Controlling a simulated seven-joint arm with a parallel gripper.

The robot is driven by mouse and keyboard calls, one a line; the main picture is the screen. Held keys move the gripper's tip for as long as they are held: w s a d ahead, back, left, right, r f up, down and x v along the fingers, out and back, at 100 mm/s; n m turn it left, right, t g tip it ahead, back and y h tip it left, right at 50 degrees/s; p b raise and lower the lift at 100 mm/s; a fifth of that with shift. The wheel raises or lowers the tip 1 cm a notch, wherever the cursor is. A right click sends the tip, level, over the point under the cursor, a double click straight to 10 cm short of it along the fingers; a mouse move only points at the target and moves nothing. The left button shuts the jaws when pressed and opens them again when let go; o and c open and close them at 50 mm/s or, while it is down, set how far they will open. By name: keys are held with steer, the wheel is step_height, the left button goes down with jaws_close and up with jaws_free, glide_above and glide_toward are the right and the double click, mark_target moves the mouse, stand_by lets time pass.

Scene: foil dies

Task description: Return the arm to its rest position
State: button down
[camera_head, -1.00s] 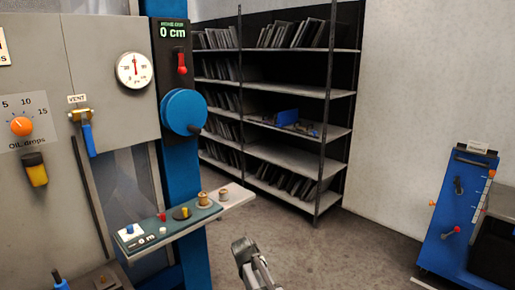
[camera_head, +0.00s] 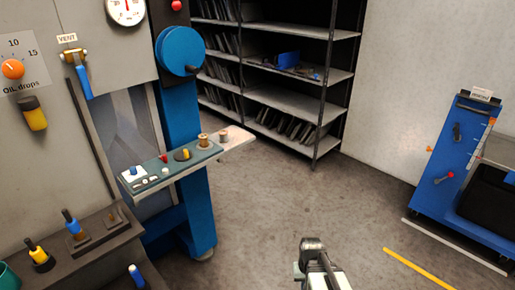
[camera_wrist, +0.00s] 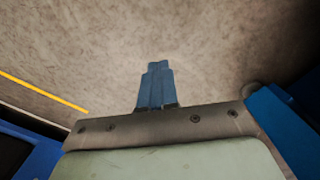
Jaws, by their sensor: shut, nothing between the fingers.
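My gripper shows in the wrist view (camera_wrist: 157,70), its two blue-grey fingers pressed together with nothing between them. It points at bare floor. In the head view a grey part of my arm (camera_head: 314,262) rises at the bottom edge, right of centre, clear of everything around it; the fingertips cannot be made out there.
At left stands a grey and blue machine with a blue round knob (camera_head: 180,50) and a narrow control shelf (camera_head: 172,167). A dark bench (camera_head: 75,245) holds several small tools. A rack (camera_head: 290,97) stands behind. A blue cabinet (camera_head: 452,160) is at right. The middle floor is clear.

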steer(key=s+f+g, duration=0.3)
steer(key=s+f, duration=0.5)
steer(key=s, duration=0.5)
steer(key=s+f+g, duration=0.3)
steer(key=s+f, duration=0.5)
steer(key=s, duration=0.5)
steer(key=shift+s+f, duration=0.35)
steer(key=shift+f, duration=0.05)
